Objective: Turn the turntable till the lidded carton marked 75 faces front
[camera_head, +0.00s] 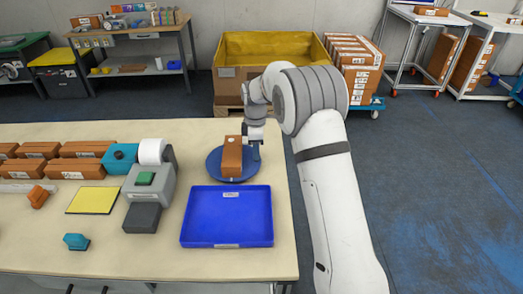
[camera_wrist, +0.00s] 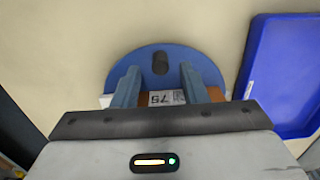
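A brown carton (camera_head: 232,160) stands upright on the round blue turntable (camera_head: 214,168) on the table. In the wrist view the turntable (camera_wrist: 130,64) carries a dark round knob or hole (camera_wrist: 160,62). A label reading 75 (camera_wrist: 166,98) shows upside down on the carton, between the fingers. My gripper (camera_head: 255,150) is at the carton's right rear side, low over the turntable. In the wrist view my gripper (camera_wrist: 160,70) has its two blue-grey fingers apart, with nothing clearly clamped between them. Whether they touch the carton or turntable I cannot tell. The carton's lower part is hidden by the gripper body there.
A blue tray (camera_head: 227,243) lies in front of the turntable. A grey device with a white roll (camera_head: 152,151) stands to the left, near a yellow pad (camera_head: 93,200) and several brown cartons (camera_head: 80,168). The table's right edge is close to the turntable.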

